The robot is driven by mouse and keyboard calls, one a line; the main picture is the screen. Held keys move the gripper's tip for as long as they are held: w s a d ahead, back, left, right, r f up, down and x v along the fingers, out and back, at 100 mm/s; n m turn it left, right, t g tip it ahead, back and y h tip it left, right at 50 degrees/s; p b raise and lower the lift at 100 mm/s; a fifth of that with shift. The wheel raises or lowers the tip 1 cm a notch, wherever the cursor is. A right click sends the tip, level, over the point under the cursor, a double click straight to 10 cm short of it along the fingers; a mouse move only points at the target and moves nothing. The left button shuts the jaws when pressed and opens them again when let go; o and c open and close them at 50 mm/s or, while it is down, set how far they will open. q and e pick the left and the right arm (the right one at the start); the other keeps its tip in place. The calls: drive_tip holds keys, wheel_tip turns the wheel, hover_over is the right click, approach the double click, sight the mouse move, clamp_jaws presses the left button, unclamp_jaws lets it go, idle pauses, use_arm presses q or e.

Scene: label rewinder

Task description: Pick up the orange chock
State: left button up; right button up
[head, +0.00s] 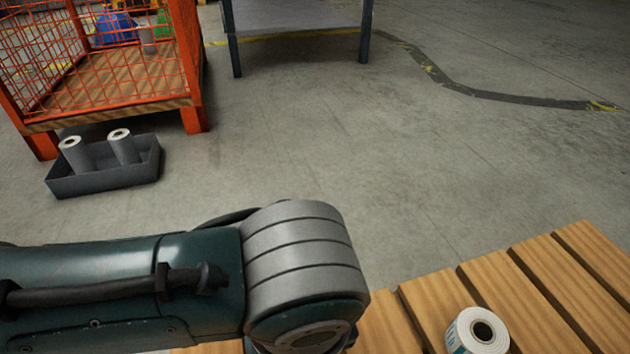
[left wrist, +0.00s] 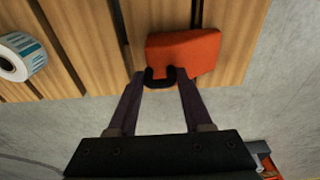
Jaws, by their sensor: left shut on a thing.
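The orange chock (left wrist: 184,52) lies on the wooden slats in the left wrist view, close to the edge of the slatted surface. It has a dark handle or loop (left wrist: 160,78) on its near side. My left gripper (left wrist: 161,76) is shut on the chock at this dark part, with its two fingers on either side of it. In the head view my left arm comes in from the left, and the gripper and the chock are hidden behind it or below the frame. My right gripper is not in view.
A label roll (head: 477,331) stands on the wooden slats (head: 535,300); it also shows in the left wrist view (left wrist: 20,56). A dark tray (head: 104,178) with two rolls sits on the floor beside an orange mesh crate (head: 110,112). The middle floor is clear.

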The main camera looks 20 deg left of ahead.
use_arm(q)
clamp_jaws()
idle(0.7)
